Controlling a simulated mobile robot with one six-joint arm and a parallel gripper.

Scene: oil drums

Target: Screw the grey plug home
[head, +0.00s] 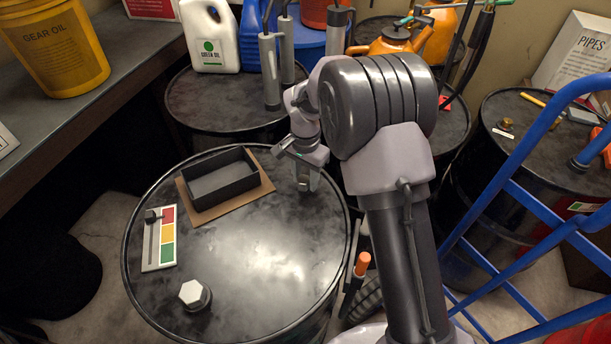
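A pale grey hexagonal plug (194,293) sits near the front left edge of the black drum top (262,262). Its six-sided head stands a little above a darker round collar. I cannot tell how deep its thread sits. My gripper (307,182) points down over the back right part of the same drum top, well behind and to the right of the plug and apart from it. Its fingers are small and partly merged with the dark background, so I cannot tell whether they are open or shut. No held object can be made out.
A black open tray (221,188) on brown card and a red-yellow-green gauge board (160,239) lie on the drum. More drums stand behind, one holding a white oil jug (210,40). A blue hand truck (545,200) stands right. The drum's middle is clear.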

